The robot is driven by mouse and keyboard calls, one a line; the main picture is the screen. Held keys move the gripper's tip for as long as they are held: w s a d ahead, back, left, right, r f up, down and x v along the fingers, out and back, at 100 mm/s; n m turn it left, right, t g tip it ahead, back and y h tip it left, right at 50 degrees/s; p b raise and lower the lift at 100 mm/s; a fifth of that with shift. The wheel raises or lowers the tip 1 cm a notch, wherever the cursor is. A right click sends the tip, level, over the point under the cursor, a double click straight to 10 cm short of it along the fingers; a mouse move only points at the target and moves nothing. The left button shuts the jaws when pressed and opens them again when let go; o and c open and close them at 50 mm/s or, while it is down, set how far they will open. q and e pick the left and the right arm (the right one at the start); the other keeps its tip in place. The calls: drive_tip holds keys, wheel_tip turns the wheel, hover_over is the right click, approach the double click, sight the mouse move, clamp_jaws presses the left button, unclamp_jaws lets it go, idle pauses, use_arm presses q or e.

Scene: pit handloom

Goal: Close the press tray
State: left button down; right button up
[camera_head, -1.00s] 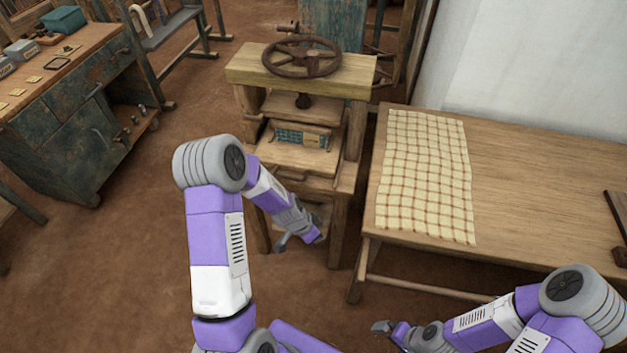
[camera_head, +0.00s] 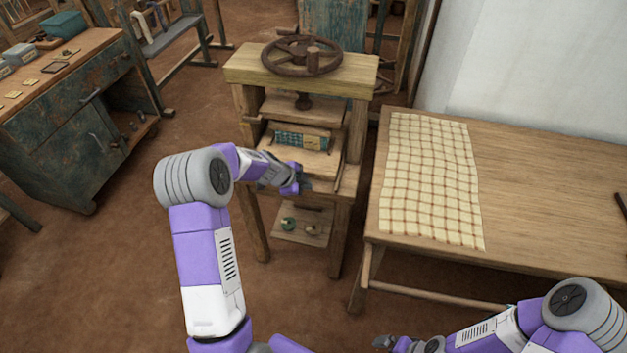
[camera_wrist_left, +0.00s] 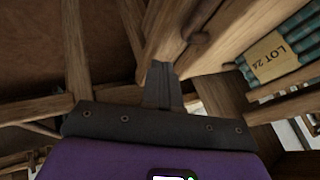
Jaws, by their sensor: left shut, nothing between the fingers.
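The wooden press (camera_head: 302,85) stands in the middle of the head view. Its press tray (camera_head: 318,162) is a flat wooden board at mid-height, with a blue-green folded cloth bundle (camera_head: 300,140) behind on it. My left gripper (camera_head: 305,186) is at the tray's front edge and hides part of it; contact cannot be told. In the left wrist view its fingers (camera_wrist_left: 161,75) are together and empty, close to wooden beams.
A table (camera_head: 545,190) with a checked cloth (camera_head: 430,180) stands right of the press. A workbench (camera_head: 75,115) is at the left. A lower shelf (camera_head: 303,228) of the press holds small round items. The floor in front is clear.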

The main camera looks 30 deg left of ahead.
sight(317, 191)
use_arm(q)
drive_tip(key=x, duration=0.4)
drive_tip(key=shift+f, duration=0.15)
drive_tip(key=shift+w+a+r, duration=0.15)
drive_tip(key=shift+w, duration=0.35)
drive_tip(key=shift+w+a+r, duration=0.15)
drive_tip(key=shift+w, duration=0.4)
drive_tip(key=shift+w+a, duration=0.2)
drive_tip(key=shift+w, duration=0.6)
drive_tip(key=shift+a, duration=0.1)
